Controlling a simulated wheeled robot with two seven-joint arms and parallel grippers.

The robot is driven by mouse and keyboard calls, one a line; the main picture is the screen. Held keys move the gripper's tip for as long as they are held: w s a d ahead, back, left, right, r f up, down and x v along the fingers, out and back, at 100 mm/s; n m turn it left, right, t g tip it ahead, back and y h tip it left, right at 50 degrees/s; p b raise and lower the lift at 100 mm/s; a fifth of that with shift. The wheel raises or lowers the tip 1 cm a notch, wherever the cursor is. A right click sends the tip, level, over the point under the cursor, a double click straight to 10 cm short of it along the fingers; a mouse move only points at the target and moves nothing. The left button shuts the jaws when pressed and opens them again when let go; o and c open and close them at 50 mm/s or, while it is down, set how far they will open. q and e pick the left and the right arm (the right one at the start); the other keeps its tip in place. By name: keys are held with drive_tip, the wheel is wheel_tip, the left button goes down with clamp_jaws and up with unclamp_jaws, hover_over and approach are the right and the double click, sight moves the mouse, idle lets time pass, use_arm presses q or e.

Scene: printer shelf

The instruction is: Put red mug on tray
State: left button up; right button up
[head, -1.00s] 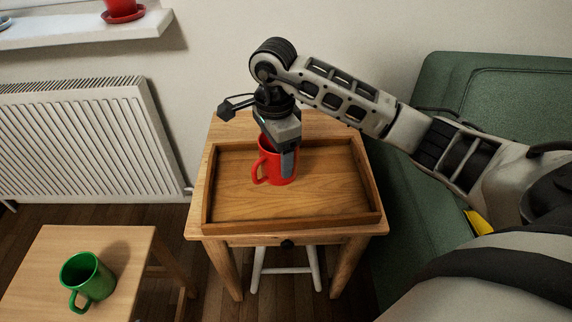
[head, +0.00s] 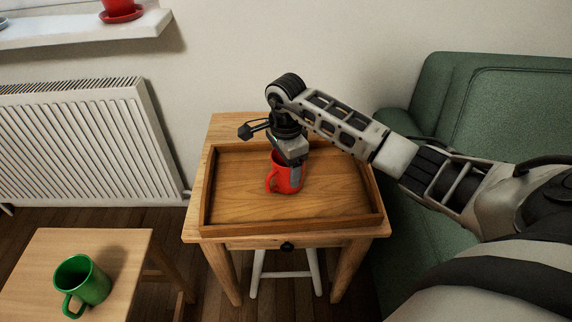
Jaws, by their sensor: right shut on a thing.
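The red mug (head: 284,179) is upright over the middle of the wooden tray (head: 240,231), with its handle toward the left. I cannot tell whether its base touches the tray floor or is just above it. The tray lies on a small wooden table with a drawer. My right gripper (head: 295,175) reaches down from above and is shut on the red mug at its right side. The fingers hide part of the mug's rim and wall. My left gripper is not in view.
A green mug (head: 83,282) stands on a light wooden stool (head: 50,252) at the lower left. A green sofa (head: 500,110) is close on the right, and a white radiator (head: 80,140) is on the left wall. Most of the tray floor around the red mug is bare.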

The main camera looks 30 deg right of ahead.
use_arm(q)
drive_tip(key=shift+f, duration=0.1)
use_arm(e)
drive_tip(key=o, duration=1.2)
drive_tip(key=shift+f, duration=0.1)
drive_tip(key=shift+c, duration=0.2)
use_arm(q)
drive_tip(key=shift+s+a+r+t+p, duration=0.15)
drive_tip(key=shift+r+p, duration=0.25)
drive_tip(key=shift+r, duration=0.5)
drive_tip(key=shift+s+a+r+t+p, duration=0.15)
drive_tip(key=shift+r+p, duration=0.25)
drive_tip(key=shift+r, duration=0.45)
use_arm(e)
wheel_tip(320, 180, up, 12)
drive_tip(key=shift+r, duration=0.2)
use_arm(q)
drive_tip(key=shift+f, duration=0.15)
use_arm(e)
drive_tip(key=shift+a+f, duration=0.1)
